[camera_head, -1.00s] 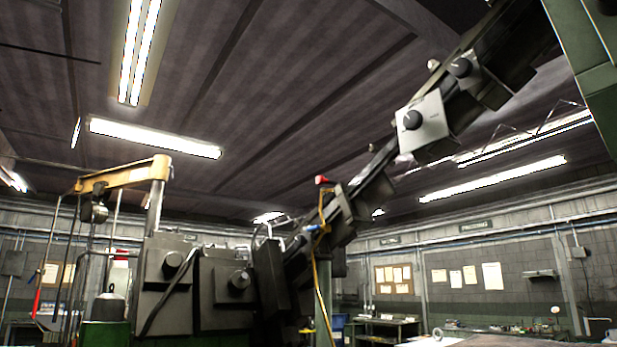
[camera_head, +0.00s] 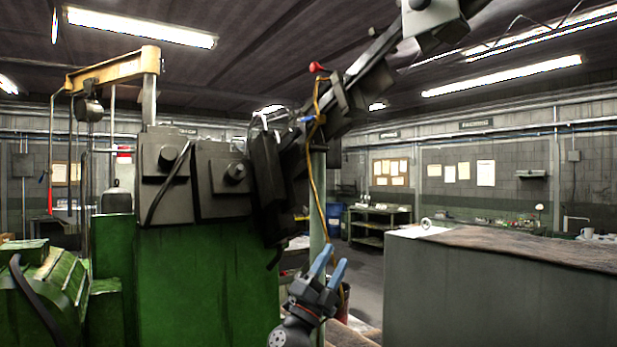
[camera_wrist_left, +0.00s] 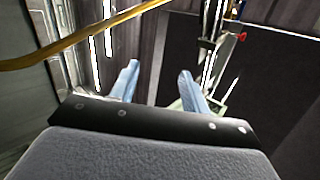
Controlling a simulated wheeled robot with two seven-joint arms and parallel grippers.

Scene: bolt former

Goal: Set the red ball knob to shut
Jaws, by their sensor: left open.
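The red ball knob (camera_head: 317,67) sits high in the head view, at the upper end of a yellow cable beside the dark machine arm. A small red spot that looks like the same knob (camera_wrist_left: 242,37) shows at the upper right in the left wrist view. My left gripper (camera_head: 335,255) is low in the head view, well below the knob and apart from it. Its blue fingers are spread and empty, and they also show in the left wrist view (camera_wrist_left: 160,67). My right gripper is not in view.
The yellow cable (camera_head: 318,190) hangs down a pale green post above my left gripper. A blue-tipped part (camera_head: 307,119) lies just below the knob. A green machine (camera_head: 205,275) stands left, and a grey bench (camera_head: 470,290) right. Open floor shows between them.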

